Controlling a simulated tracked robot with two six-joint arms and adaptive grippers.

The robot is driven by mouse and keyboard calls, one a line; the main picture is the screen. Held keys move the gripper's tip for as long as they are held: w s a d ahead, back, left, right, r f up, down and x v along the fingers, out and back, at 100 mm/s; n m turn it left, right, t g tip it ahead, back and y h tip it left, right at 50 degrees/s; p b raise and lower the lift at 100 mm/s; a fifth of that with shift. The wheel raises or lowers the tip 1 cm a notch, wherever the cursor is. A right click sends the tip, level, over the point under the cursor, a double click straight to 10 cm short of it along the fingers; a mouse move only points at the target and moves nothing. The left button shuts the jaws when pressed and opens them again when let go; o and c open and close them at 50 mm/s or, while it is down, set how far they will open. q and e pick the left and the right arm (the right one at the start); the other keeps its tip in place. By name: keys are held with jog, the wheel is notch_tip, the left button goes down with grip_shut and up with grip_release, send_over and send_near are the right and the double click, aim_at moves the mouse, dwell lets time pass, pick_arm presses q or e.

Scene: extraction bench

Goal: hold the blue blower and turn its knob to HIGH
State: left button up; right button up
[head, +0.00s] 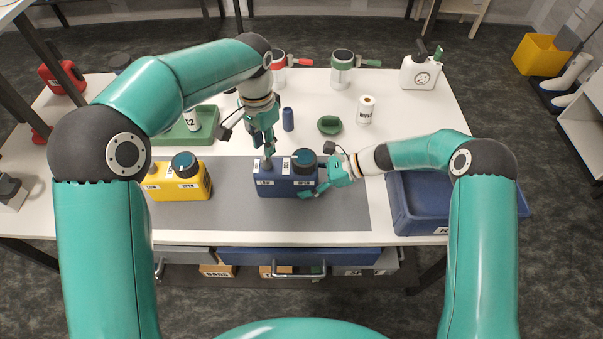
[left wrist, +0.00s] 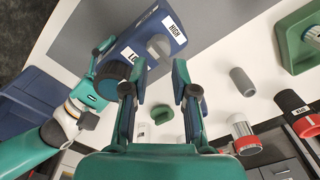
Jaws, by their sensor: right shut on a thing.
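The blue blower (head: 275,187) stands on the grey mat in the head view, with a dark round cap (head: 304,158) at its right end. In the left wrist view, the blower (left wrist: 140,33) carries a grey knob (left wrist: 159,46) near a HIGH label and a partly hidden label reading LO. I cannot tell the knob's setting. My left gripper (head: 266,149) is above the blower's left part; in its wrist view its fingers (left wrist: 155,88) are apart, with nothing between them and the knob beyond. My right gripper (head: 318,186) is shut on the blower's right side.
A similar yellow unit (head: 180,186) stands left on the mat (head: 345,215). A green tray (head: 203,132), a small blue cylinder (head: 288,119), a green ring (head: 329,125) and a white roll (head: 365,109) lie behind. A blue bin (head: 400,215) is at right.

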aim_at(266, 158)
pick_arm(q)
jog(key=n, duration=0.4)
pick_arm(e)
jog(key=shift+f, duration=0.15)
pick_arm(q)
jog(key=n, duration=0.3)
jog(key=shift+n, duration=0.7)
notch_tip(266, 158, down, 4)
jog(key=shift+s+f, duration=0.2)
jog(key=shift+f, duration=0.35)
pick_arm(e)
jog(key=shift+s, duration=0.2)
pick_arm(q)
jog(key=shift+f, duration=0.25)
pick_arm(e)
jog(key=shift+w, duration=0.1)
pick_arm(q)
jog(key=shift+o, duration=0.7)
jog(key=shift+c, duration=1.2)
